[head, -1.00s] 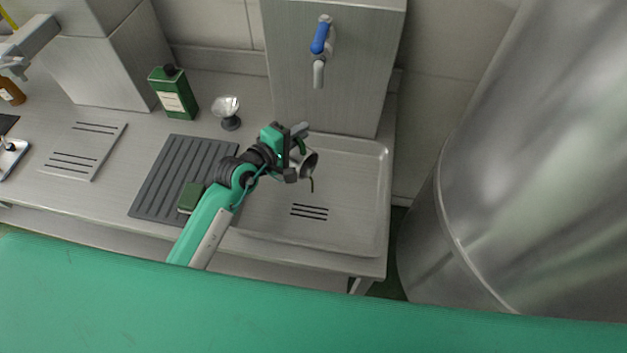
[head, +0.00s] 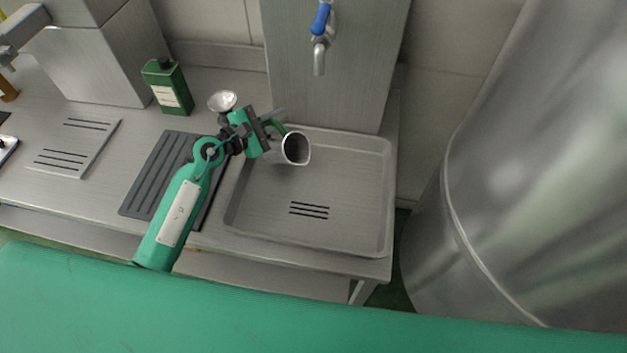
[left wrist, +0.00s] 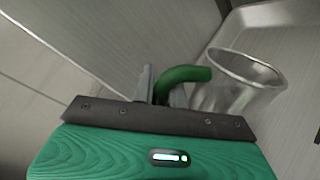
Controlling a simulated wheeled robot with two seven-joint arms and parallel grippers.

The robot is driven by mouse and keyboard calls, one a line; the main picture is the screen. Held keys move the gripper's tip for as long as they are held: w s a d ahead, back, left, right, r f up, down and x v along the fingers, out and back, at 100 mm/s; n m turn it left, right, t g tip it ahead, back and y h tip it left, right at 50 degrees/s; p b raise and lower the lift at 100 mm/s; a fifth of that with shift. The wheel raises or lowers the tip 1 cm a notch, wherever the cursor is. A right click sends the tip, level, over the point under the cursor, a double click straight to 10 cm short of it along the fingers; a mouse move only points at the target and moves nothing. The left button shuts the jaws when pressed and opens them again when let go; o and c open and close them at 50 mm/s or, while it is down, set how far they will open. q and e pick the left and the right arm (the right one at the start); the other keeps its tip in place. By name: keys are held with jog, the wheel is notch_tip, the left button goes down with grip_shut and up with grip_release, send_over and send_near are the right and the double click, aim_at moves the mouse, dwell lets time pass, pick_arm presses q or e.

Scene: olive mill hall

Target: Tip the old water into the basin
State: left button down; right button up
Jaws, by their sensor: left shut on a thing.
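My left gripper (head: 266,129) is shut on the green handle (left wrist: 186,75) of a metal cup (head: 295,149). The cup is tilted, its open mouth facing the head camera, above the back left part of the steel basin (head: 350,215). In the left wrist view the cup (left wrist: 238,85) hangs to the right of the fingers, and its inside looks grey. No stream shows from its mouth now, and I cannot tell whether any water is left in it. My right gripper is not in view.
A tap with a blue lever (head: 321,20) is on the steel panel behind the basin. A green bottle (head: 168,88), a small clear-topped item (head: 222,101) and a dark ribbed mat (head: 150,182) are on the counter to the left. A large steel tank (head: 530,190) stands right.

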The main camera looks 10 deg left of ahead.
pick_arm(q)
jog(key=shift+w+a+f+n+h+b, duration=0.1)
jog(key=shift+w+a+n+h+b, duration=0.15)
jog(key=shift+n, duration=0.3)
jog(key=shift+w+a+f+n+h+b, duration=0.1)
jog(key=shift+a+n+b, duration=0.25)
jog(key=shift+n, duration=0.2)
jog(key=w+a+f+n+h+b, duration=0.1)
jog(key=w+a+n+b, duration=0.2)
jog(key=a+n+b, duration=0.1)
jog(key=shift+w+a+n+t, duration=0.25)
jog(key=shift+a+n, duration=0.35)
jog(key=shift+n, duration=0.8)
jog(key=shift+s+r, duration=0.1)
